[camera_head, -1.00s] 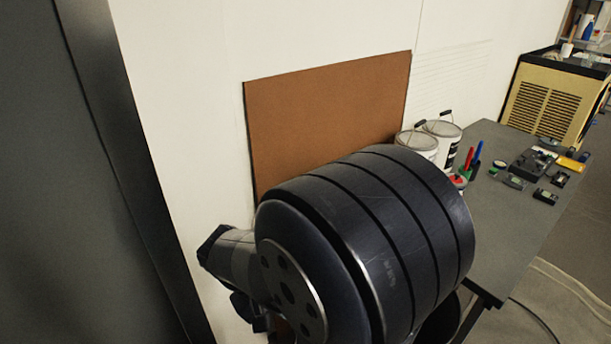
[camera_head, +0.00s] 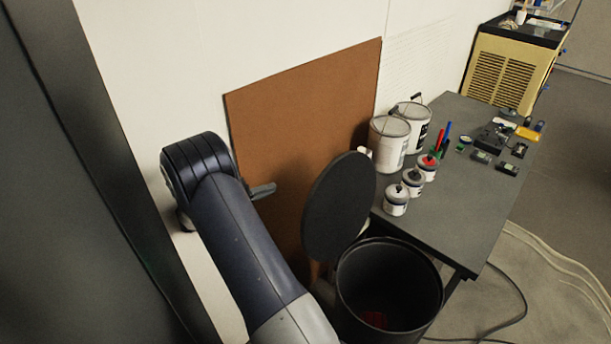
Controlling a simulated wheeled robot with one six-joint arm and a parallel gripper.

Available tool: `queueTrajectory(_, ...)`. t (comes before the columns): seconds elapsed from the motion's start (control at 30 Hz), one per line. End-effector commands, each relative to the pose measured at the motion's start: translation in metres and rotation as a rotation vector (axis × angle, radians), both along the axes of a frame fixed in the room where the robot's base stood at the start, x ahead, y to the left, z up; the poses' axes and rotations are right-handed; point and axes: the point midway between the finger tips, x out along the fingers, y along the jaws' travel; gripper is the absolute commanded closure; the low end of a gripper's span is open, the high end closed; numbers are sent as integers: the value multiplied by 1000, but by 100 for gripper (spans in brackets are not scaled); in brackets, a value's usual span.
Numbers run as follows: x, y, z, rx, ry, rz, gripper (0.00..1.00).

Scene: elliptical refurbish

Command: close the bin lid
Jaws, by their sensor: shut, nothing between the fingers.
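The black round bin (camera_head: 432,290) stands on the floor at the lower middle, in front of the table. Its round dark lid (camera_head: 340,207) is open, standing nearly upright at the bin's back left. Something red shows inside the bin. My gripper (camera_head: 264,190) shows only as a small grey tip past my arm, left of the lid and apart from it. It is shut and empty; the rest of it is hidden behind the arm.
A grey table (camera_head: 462,205) right of the bin holds white paint buckets (camera_head: 389,145), small paint cans (camera_head: 396,200), markers and small devices. A brown board (camera_head: 300,130) leans on the wall behind the lid. A cable (camera_head: 515,300) lies on the floor at right.

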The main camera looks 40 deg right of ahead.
Motion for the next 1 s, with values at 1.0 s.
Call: queueTrajectory(1.0, -41, -104, 0, -53, -9, 20, 100)
